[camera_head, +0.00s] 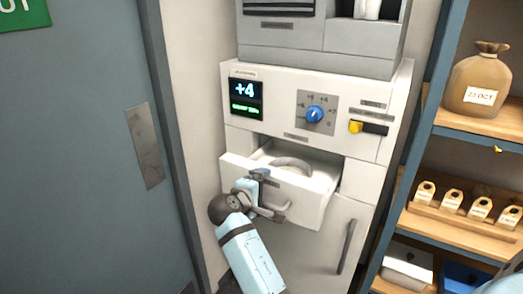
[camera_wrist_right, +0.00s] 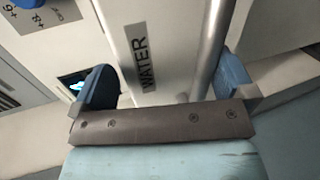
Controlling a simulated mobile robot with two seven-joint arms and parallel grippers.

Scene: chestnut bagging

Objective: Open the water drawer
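The water drawer (camera_head: 312,201) is a white drawer in the white cabinet, pulled part of the way out, with its inside visible from above. Its front bears a "WATER" label (camera_wrist_right: 145,58) in the right wrist view. A grey bar handle (camera_wrist_right: 207,48) runs along the front. My right gripper (camera_head: 266,194) is at the drawer front. Its fingers are wide apart, with the handle and labelled front between them; the handle lies nearer the right-hand finger in the wrist view. Contact with the handle cannot be told. My left gripper is not in view.
Above the drawer is a panel with a "+4" display (camera_head: 246,91), a blue knob (camera_head: 315,114) and a yellow-tipped lever (camera_head: 357,127). A lower door handle (camera_head: 346,247) stands below. Shelves (camera_head: 466,237) with a sack (camera_head: 478,82) are at right, a grey door (camera_head: 80,150) at left.

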